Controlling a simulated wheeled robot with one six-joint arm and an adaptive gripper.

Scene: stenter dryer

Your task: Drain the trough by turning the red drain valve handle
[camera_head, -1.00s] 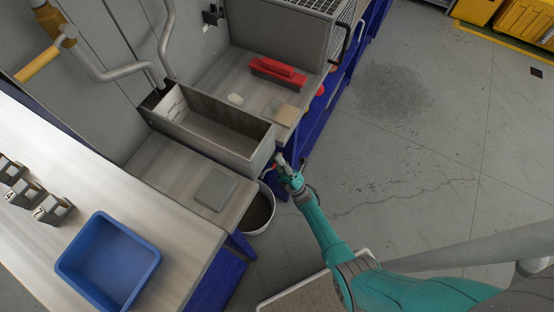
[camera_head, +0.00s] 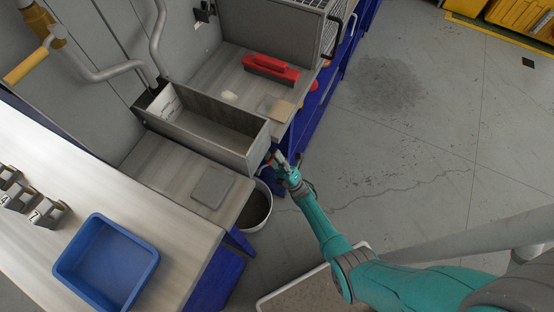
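The trough (camera_head: 228,157) is a long grey metal box set into the bench, with its near end wall facing my arm. My gripper (camera_head: 276,158) is at the front right end of the trough, close to its lower corner. A little red (camera_head: 266,160) shows beside the fingertips, probably part of the drain valve handle; most of it is hidden. I cannot tell whether the fingers are closed on it. A bucket (camera_head: 262,222) stands on the floor below the trough's end, partly under the bench.
A red-handled float (camera_head: 271,67), a pale lump (camera_head: 230,96) and a tan block (camera_head: 279,108) lie on the bench behind the trough. A grey plate (camera_head: 212,187) and a blue tray (camera_head: 107,262) lie nearer.

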